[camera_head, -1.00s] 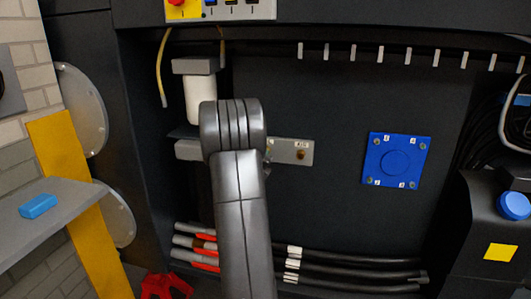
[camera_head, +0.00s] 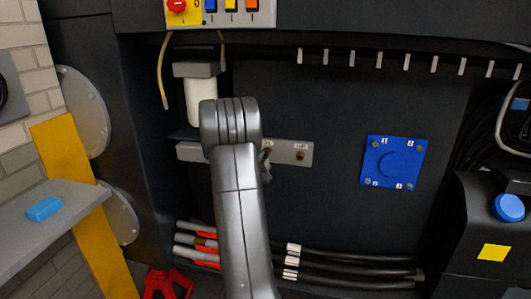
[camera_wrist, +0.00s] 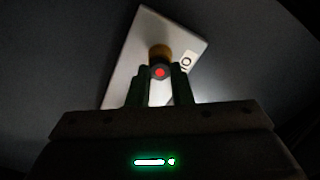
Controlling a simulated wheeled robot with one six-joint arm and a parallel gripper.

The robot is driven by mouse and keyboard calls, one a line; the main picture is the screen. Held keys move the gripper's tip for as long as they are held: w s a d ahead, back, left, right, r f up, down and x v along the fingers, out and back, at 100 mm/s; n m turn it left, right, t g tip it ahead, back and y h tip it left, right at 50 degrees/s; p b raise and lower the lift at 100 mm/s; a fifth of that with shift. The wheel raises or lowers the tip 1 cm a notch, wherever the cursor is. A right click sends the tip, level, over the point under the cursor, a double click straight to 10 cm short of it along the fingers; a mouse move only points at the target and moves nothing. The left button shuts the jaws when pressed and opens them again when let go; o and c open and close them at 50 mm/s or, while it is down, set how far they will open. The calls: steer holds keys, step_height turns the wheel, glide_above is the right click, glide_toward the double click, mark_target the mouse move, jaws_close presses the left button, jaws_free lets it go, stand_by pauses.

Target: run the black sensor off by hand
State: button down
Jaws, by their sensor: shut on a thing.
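In the wrist view the black sensor (camera_wrist: 160,72) shows end-on, with a red spot in its middle. It stands in front of a brass-coloured fitting (camera_wrist: 160,51) on a light grey plate (camera_wrist: 128,60). My gripper (camera_wrist: 160,82) has one finger on each side of the sensor and is shut on it. In the head view my arm reaches up to the grey bracket plate (camera_head: 284,150). My fingertips (camera_head: 266,165) show only partly there, beside my wrist, and the sensor cannot be made out. Whether its thread is still engaged cannot be told.
A second brass fitting (camera_head: 300,155) sits on the plate's right end. A white cylinder (camera_head: 199,100) stands above left. A blue square cover (camera_head: 393,162) is on the dark panel at right. Red-ended hoses (camera_head: 200,250) run below. A grey shelf (camera_head: 60,220) is at left.

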steer(key=c, duration=1.4)
jaws_free()
steer(key=shift+s+f, duration=0.15)
steer(key=shift+f, duration=0.1)
steer(key=shift+o, duration=1)
steer(key=shift+r, duration=0.15)
steer(key=shift+c, duration=1.3)
steer(key=shift+b+v, duration=0.6)
steer(key=shift+v, duration=0.45)
